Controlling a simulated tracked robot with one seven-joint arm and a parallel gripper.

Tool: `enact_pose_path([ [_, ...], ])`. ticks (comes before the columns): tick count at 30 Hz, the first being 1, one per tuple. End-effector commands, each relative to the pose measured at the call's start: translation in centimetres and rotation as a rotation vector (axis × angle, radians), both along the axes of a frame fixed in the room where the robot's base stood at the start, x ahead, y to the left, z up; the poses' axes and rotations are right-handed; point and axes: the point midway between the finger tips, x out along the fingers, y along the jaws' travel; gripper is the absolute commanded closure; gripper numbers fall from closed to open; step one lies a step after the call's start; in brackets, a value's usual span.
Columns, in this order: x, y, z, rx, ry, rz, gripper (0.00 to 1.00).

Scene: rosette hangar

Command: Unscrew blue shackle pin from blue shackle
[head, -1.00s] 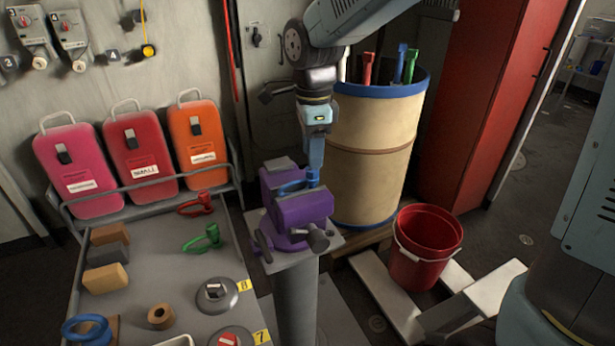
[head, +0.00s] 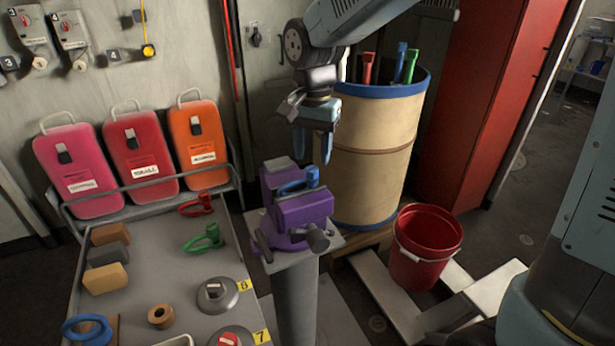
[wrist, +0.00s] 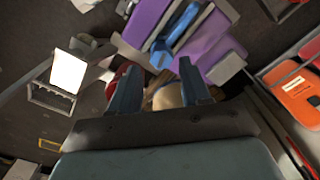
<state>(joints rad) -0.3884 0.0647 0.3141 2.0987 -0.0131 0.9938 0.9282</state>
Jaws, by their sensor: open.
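The blue shackle (head: 290,187) is held in the jaws of a purple vise (head: 303,208) on a grey post. The blue shackle pin (head: 312,177) shows at the shackle's right end; whether its thread is engaged cannot be told. My gripper (head: 313,158) is open and empty, pointing down just above the shackle, with a small gap to it. In the wrist view, my open fingers (wrist: 161,90) stand apart, and the blue shackle (wrist: 176,32) lies beyond them between the purple vise jaws (wrist: 207,40).
A large beige drum (head: 370,150) with colored tools stands close behind the vise at right. A red bucket (head: 424,248) sits on the floor to the right. At left, a bench (head: 150,255) carries a red shackle (head: 196,205), a green shackle (head: 203,239), blocks and another blue ring-shaped item (head: 88,330).

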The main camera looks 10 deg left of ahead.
Motion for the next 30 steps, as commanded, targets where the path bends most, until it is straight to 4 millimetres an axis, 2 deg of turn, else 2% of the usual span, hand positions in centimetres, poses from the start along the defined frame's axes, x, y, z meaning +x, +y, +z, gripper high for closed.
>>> enact_pose_path([
  [12, 0.03, -0.05, 0.00, 0.000, 0.000, 0.408, 0.53],
  [17, 0.02, -0.04, -0.01, -0.001, 0.000, 0.471, 0.53],
  [20, 0.02, -0.04, 0.00, 0.000, 0.000, 0.434, 0.53],
  [30, 0.00, 0.00, 0.00, 0.000, 0.000, 0.090, 0.53],
])
